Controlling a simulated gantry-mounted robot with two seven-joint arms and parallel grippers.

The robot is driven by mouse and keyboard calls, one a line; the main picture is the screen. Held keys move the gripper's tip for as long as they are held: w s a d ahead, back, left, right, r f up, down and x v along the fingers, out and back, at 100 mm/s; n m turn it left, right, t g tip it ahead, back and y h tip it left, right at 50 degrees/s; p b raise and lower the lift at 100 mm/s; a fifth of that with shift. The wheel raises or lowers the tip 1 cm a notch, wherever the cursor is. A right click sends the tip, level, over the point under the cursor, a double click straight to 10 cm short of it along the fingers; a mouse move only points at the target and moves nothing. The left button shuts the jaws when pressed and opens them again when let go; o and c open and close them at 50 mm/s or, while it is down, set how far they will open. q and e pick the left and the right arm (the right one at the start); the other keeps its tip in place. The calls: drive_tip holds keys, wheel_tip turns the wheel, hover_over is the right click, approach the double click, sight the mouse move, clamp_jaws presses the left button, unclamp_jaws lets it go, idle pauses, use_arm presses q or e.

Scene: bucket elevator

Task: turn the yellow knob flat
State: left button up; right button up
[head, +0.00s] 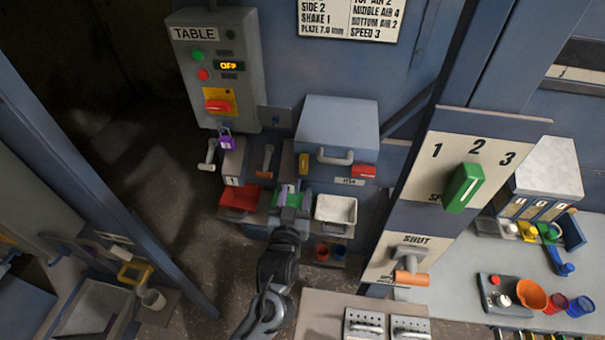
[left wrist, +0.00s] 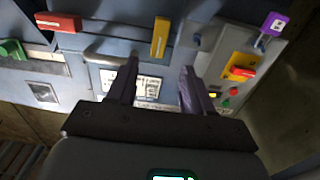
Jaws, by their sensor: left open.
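The yellow knob (head: 303,163) is a narrow bar on the blue-grey machine front, left of the silver handle. It stands upright, its long side near vertical, and it also shows upright in the left wrist view (left wrist: 160,37). The knob lies beyond the fingertips, roughly centred on the gap, not touched. My right gripper is not in view.
A red knob (head: 364,171) lies flat to the right, beside the handle (head: 335,157). The TABLE control box (head: 215,70) with a purple padlock (head: 226,141) is at left. A red tray (head: 240,198) and a white tray (head: 336,210) flank my left gripper.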

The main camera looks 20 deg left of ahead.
sight(303, 166)
use_arm(q)
drive_tip(key=w, duration=0.3)
drive_tip(key=w+a, duration=0.1)
drive_tip(key=w, duration=0.6)
drive_tip(key=shift+a, duration=0.4)
drive_tip(key=shift+c, duration=0.3)
clamp_jaws()
